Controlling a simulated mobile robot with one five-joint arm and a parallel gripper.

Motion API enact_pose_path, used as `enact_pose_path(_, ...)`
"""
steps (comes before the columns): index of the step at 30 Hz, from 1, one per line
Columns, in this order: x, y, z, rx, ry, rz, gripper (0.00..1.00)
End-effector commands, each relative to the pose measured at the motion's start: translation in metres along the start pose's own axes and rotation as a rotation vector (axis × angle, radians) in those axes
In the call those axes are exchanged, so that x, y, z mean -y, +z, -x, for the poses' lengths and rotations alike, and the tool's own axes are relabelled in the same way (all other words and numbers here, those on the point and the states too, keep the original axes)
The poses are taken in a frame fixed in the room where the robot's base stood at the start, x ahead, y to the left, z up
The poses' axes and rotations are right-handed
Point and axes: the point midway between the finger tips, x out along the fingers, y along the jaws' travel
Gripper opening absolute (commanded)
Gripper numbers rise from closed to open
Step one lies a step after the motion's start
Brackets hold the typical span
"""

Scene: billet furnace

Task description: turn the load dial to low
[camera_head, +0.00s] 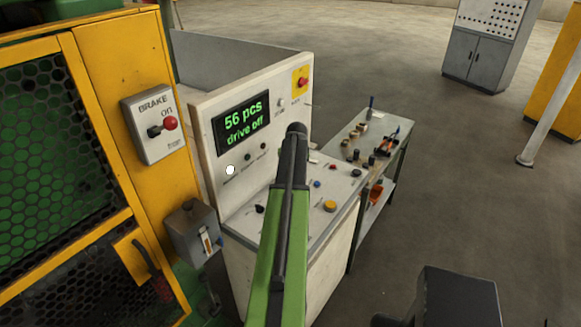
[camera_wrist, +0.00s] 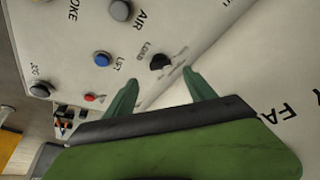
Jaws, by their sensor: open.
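The load dial (camera_wrist: 160,62) is a small black knob on the pale console panel, with the label LOAD beside it in the wrist view. A light mark shows on the knob; the small lettering near it is too blurred to read. My gripper (camera_wrist: 160,77) is open and empty. Its two green fingers lie on either side of the dial's place in the picture, tips just short of the knob; contact cannot be told. In the head view my arm covers the middle of the console (camera_head: 240,262), and neither the dial nor my fingers can be made out.
A blue LIFT button (camera_wrist: 103,58), a grey AIR button (camera_wrist: 121,10) and a small red button (camera_wrist: 91,98) are close by. The display (camera_head: 241,122) reads "56 pcs, drive off". A brake box (camera_head: 151,145) is left; a tool bench (camera_head: 345,150) stands right, with open floor beyond.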

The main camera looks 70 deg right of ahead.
Motion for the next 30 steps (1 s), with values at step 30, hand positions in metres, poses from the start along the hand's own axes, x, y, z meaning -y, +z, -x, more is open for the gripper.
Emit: enact_pose_path(30, 0.000, 0.000, 0.102, 0.001, 0.000, 0.000, 0.64)
